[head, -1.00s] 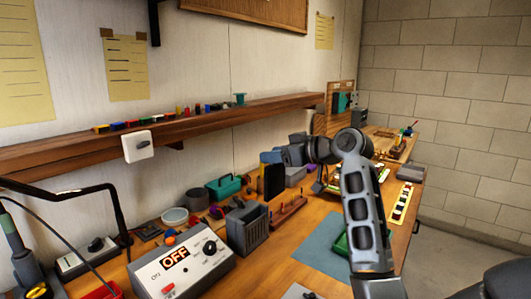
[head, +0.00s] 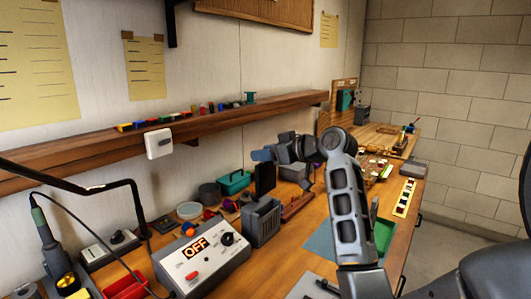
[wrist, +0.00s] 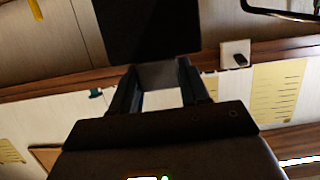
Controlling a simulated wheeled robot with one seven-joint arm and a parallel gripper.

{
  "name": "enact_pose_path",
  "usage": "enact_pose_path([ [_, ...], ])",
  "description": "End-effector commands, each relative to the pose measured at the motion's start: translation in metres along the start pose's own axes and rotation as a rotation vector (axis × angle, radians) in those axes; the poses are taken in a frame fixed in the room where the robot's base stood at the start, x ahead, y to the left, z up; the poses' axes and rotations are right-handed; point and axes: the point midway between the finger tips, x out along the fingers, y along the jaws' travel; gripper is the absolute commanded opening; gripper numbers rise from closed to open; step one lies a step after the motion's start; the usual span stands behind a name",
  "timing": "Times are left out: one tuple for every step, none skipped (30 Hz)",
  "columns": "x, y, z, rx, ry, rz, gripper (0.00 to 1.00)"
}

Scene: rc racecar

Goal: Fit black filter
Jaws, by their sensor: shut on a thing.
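My gripper (wrist: 160,75) is shut on the black filter (wrist: 148,28), a flat square dark panel beyond the fingertips in the wrist view. In the head view the filter (head: 265,178) is upright, a thin black panel just above or behind the grey ribbed box (head: 262,224) on the bench. I cannot tell whether filter and box touch. My gripper's fingers are small and hard to make out in the head view, among my wrist parts. The inside of the grey box is mostly hidden.
A control unit reading OFF (head: 202,262) stands left of the grey box. A teal carrier (head: 235,181) and round containers (head: 188,210) sit behind. A wooden shelf (head: 110,148) runs along the wall above. A blue-grey mat (head: 320,242) lies right of the box.

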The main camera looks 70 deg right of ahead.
Motion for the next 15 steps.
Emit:
enact_pose_path([
  [0.002, 0.000, 0.006, 0.001, 0.000, -0.001, 0.03],
  [0.003, 0.000, 0.009, 0.000, 0.000, -0.001, 0.03],
  [0.004, 0.000, 0.012, 0.000, -0.001, -0.001, 0.03],
  [0.004, 0.000, 0.015, 0.000, -0.001, -0.001, 0.03],
  [0.005, 0.000, 0.017, 0.000, -0.001, -0.001, 0.03],
  [0.006, 0.000, 0.021, 0.000, -0.001, -0.001, 0.03],
  [0.007, 0.000, 0.023, 0.000, -0.001, -0.001, 0.03],
  [0.008, -0.001, 0.026, 0.000, -0.001, -0.001, 0.03],
  [0.009, -0.001, 0.029, 0.000, -0.001, -0.001, 0.03],
  [0.010, -0.001, 0.032, 0.001, -0.001, -0.001, 0.03],
  [0.011, -0.001, 0.035, 0.001, 0.000, -0.001, 0.03],
  [0.012, -0.001, 0.038, 0.001, 0.000, -0.001, 0.03],
  [0.013, -0.001, 0.040, 0.001, 0.000, -0.001, 0.03],
  [0.013, -0.001, 0.042, 0.001, 0.000, -0.001, 0.03],
  [0.014, -0.001, 0.044, 0.001, 0.000, -0.001, 0.03],
])
